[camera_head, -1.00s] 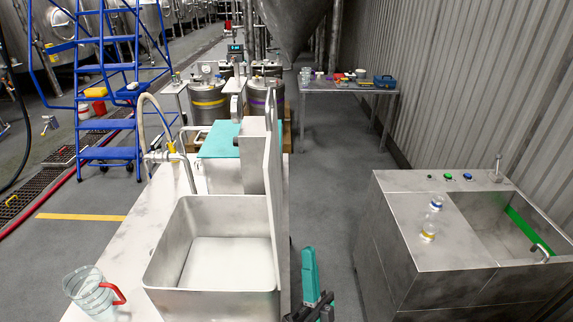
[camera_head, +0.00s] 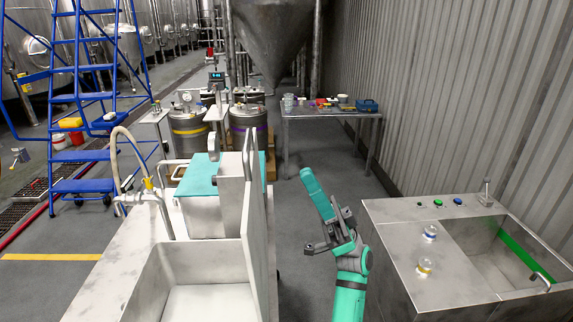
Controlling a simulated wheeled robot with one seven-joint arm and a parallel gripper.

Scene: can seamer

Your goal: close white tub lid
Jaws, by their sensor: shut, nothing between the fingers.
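The white tub (camera_head: 147,281) is an open, pale rectangular basin at the lower left, its front cut off by the picture's edge. Its lid (camera_head: 257,243) stands about upright along the tub's right side, seen almost edge-on. My arm, teal and dark grey, rises from the bottom to the right of the lid. My gripper (camera_head: 311,248) has small dark fingers, shut and empty. It is right of the lid, with a gap between them in the picture. Its exact depth relative to the lid is hard to tell.
A teal-topped box (camera_head: 198,178) and a curved tap hose (camera_head: 122,160) stand behind the tub. A metal sink unit (camera_head: 410,255) with two small jars is at the right. Grey floor lies between, leading to a back table (camera_head: 330,113).

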